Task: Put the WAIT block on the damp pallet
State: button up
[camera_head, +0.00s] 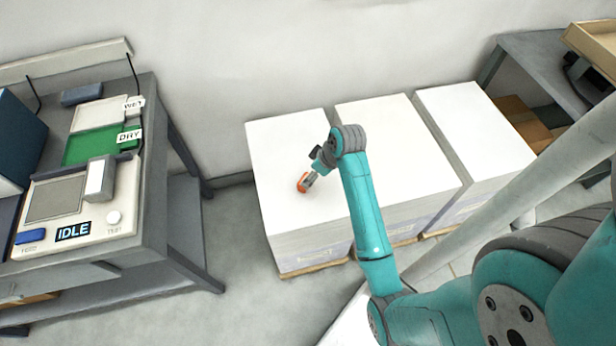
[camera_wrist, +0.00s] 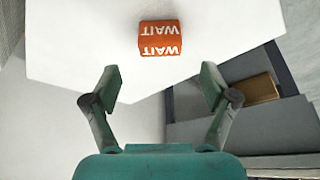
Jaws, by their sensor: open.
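The orange-red WAIT block (camera_wrist: 160,38) lies on a white stack top in the wrist view, with white lettering on two faces. In the head view the block (camera_head: 302,183) is on the left one of three white stacks (camera_head: 275,150), partly hidden by my gripper (camera_head: 310,175). In the wrist view my gripper (camera_wrist: 160,82) is open and empty, its fingers spread wider than the block. The block is beyond the fingertips, roughly centred between them. The other stacks are the middle one (camera_head: 380,120) and the right one (camera_head: 460,110). No label shows which pallet is damp.
A grey bench (camera_head: 155,215) at left holds a tester (camera_head: 70,205) reading IDLE, a green DRY pad (camera_head: 90,147) and a pale WET pad (camera_head: 97,114). A dark shelf (camera_head: 530,60) stands at right. Narrow gaps separate the stacks. The stack tops are otherwise clear.

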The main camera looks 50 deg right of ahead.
jog(key=v, duration=0.5)
jog(key=shift+m+t+h, duration=0.6)
jog(key=shift+m+t, duration=0.1)
jog(key=shift+t, duration=0.2)
jog(key=s+a+f, duration=0.1)
jog(key=a+f, duration=0.1)
jog(key=a, duration=0.1)
jog(key=s+a+f, duration=0.1)
jog(key=a+f, duration=0.1)
jog(key=s+a+f, duration=0.2)
jog(key=a, duration=0.1)
jog(key=shift+a, duration=0.35)
jog(key=s+a+r+m+t+h, duration=0.1)
jog(key=s+a+r+t, duration=0.15)
jog(key=s+a, duration=0.35)
jog(key=s+a+r+t, duration=0.25)
jog(key=s+a, duration=0.25)
jog(key=s, duration=0.4)
jog(key=s+a+r+t+y, duration=0.1)
jog(key=s+a+r+t, duration=0.1)
jog(key=s+r, duration=0.6)
notch_tip(320, 180, up, 4)
jog(key=shift+s+a+r+t, duration=0.1)
jog(key=shift+s+a+t, duration=0.25)
jog(key=shift+t, duration=0.45)
jog(key=shift+c, duration=0.3)
